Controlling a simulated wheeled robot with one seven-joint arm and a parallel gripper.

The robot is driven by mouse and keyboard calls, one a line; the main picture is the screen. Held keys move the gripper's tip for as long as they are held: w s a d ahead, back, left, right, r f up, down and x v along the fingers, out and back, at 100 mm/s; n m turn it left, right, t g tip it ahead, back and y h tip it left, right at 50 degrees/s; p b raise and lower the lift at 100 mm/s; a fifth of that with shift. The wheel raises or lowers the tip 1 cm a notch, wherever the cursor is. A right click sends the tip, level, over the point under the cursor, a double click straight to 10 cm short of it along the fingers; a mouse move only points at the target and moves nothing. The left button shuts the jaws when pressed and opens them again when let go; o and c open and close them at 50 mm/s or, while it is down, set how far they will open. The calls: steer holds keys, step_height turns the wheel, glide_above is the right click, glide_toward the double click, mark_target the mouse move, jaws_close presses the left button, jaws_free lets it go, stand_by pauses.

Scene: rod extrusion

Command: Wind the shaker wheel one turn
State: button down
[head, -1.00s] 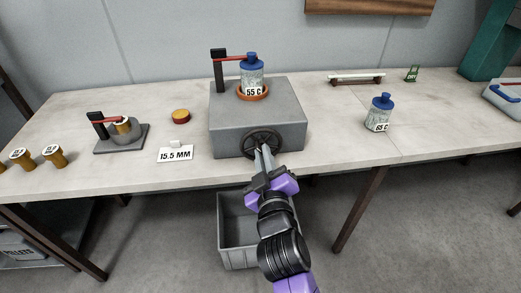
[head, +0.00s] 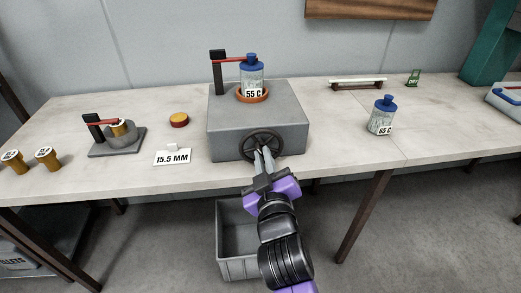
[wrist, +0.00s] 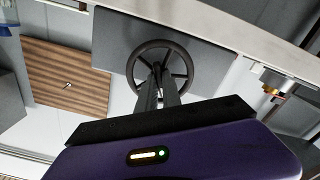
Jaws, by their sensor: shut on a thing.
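The shaker is a grey box (head: 235,135) on the table, with a dark spoked wheel (head: 262,145) on its front face. On its top a bottle marked 55 C (head: 252,78) with a blue cap sits in an orange ring, under a red arm on a black post. My gripper (head: 264,156) is at the wheel's lower part, its fingers shut on the wheel. In the wrist view the wheel (wrist: 162,46) shows beyond the fingers (wrist: 160,88), which reach its lower rim and hub area. The exact part gripped is hard to tell.
Left are a 15.5 MM sign (head: 172,157), a red-yellow disc (head: 179,120), a small grey device (head: 122,140) and brown vials (head: 46,158). A grey bin (head: 236,262) is below the table edge.

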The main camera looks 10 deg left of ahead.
steer(key=shift+f+m+b, duration=0.1)
steer(key=shift+m+b, duration=0.2)
steer(key=shift+b, duration=0.75)
steer(key=shift+m+b, duration=0.7)
steer(key=shift+b, duration=1.9)
steer(key=c, duration=1.4)
jaws_free()
steer(key=shift+c, duration=0.2)
steer(key=b+v, duration=0.1)
steer(key=v, duration=0.6)
steer(key=shift+s, duration=0.4)
